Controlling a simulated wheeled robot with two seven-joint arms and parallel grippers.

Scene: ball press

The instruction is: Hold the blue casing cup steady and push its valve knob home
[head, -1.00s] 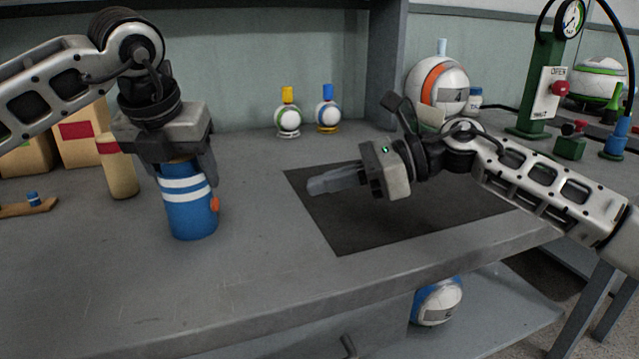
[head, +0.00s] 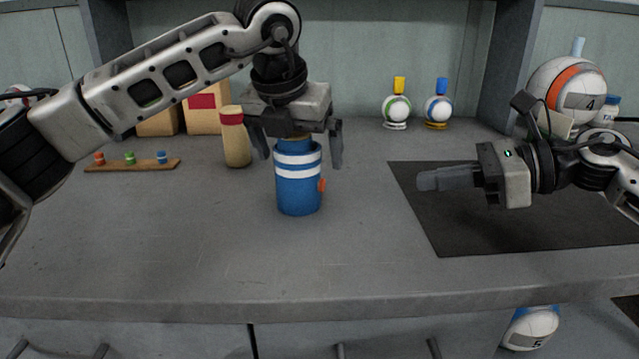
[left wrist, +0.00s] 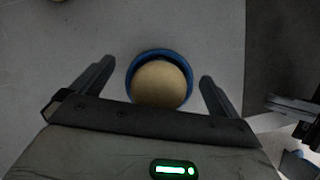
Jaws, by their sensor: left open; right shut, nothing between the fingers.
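The blue casing cup (head: 298,192) with two white bands stands upright on the grey table. An orange valve knob (head: 322,185) sticks out from its right side. My left gripper (head: 298,150) is open above the cup, its fingers on either side of the rim and apart from it. In the left wrist view the cup's blue rim (left wrist: 136,68) surrounds a tan round top (left wrist: 160,84) between the spread fingers (left wrist: 155,90). My right gripper (head: 422,181) is shut and empty, over the dark mat to the right of the cup, pointing left toward the knob side.
A tan bottle with a red cap (head: 235,145) stands close behind the cup at left. A wooden strip with small coloured knobs (head: 130,166) lies further left. The dark mat (head: 480,240) is at right. Two small balls on stands (head: 397,110) are at the back. Table between cup and mat is clear.

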